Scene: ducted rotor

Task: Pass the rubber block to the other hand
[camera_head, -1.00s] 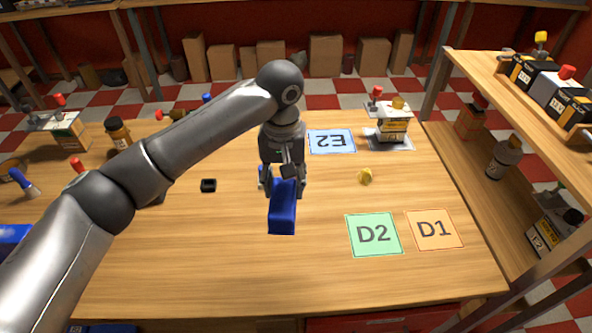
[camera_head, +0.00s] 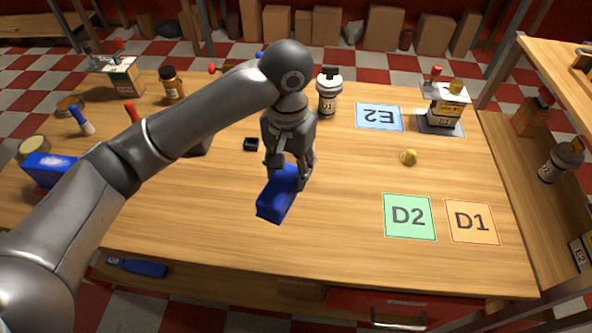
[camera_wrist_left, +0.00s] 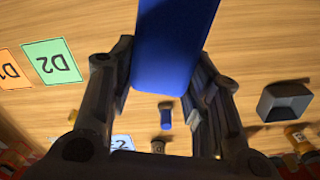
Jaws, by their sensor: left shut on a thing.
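The rubber block is a long blue block (camera_head: 277,196) in the middle of the head view, tilted. My left gripper (camera_head: 289,172) is shut on its upper end and holds it over the wooden table (camera_head: 330,235). In the left wrist view the blue block (camera_wrist_left: 172,50) sits between the two dark fingers (camera_wrist_left: 165,85). My right gripper is in neither view.
A green D2 card (camera_head: 409,216), an orange D1 card (camera_head: 471,221) and a blue E2 card (camera_head: 379,116) lie on the right half. A shelf (camera_head: 560,75) rises at right.

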